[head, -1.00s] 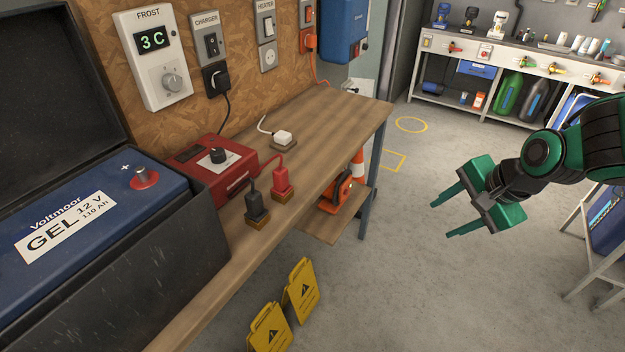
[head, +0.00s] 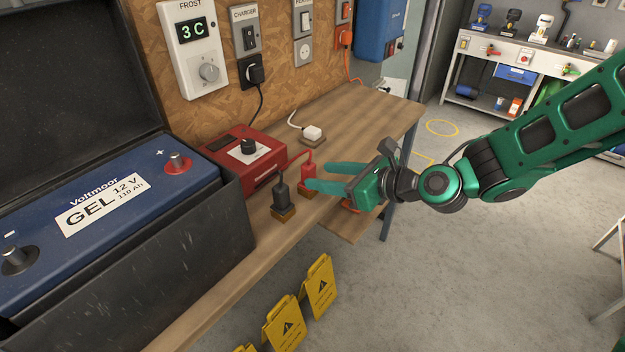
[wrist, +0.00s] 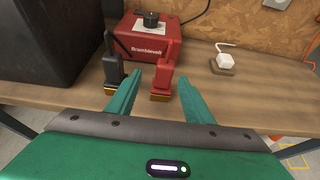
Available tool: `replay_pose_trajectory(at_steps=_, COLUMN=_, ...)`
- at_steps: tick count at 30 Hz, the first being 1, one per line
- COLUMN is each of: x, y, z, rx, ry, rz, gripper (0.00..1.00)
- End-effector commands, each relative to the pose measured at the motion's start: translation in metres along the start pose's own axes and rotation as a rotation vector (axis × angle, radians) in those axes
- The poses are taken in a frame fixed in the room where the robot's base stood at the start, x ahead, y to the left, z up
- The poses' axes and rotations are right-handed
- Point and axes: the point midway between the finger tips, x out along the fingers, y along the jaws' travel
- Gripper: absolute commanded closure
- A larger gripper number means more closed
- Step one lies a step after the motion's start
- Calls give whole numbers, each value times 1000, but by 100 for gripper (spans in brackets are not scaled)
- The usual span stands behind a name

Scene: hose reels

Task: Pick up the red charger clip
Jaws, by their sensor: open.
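The red charger clip (head: 308,172) stands upright on a small wooden block on the workbench, in front of the red charger box (head: 246,158). It also shows in the wrist view (wrist: 163,77), ahead of my fingers and between their lines. My gripper (head: 322,177) is open and comes in from the right at about the clip's height. In the wrist view its green fingers (wrist: 157,98) are spread with nothing held. In the head view the fingertips overlap the clip's lower part; I cannot tell whether they touch it. The black clip (head: 283,194) stands just left of the red one.
A blue battery (head: 110,215) in an open black case fills the left of the bench (head: 357,112). A white plug (head: 312,133) sits behind the red clip. Yellow folding signs (head: 319,286) stand on the floor in front. The bench's right part is mostly clear.

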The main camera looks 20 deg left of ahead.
Motion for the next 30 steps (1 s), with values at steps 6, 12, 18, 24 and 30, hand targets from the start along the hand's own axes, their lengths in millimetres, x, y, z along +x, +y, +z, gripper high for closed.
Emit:
replay_pose_trajectory(at_steps=6, x=15, y=0, z=0, rx=-1, ry=0, rz=0, gripper=53)
replay_pose_trajectory(at_steps=12, x=39, y=-5, z=0, rx=-1, ry=0, rz=0, gripper=53)
replay_pose_trajectory(at_steps=18, x=61, y=-6, z=-1, rx=-2, ry=1, rz=1, gripper=53)
replay_pose_trajectory(at_steps=24, x=64, y=-7, z=0, rx=-2, ry=1, rz=-1, gripper=53)
replay_pose_trajectory(at_steps=30, x=64, y=-7, z=0, rx=-2, ry=1, rz=-2, gripper=79)
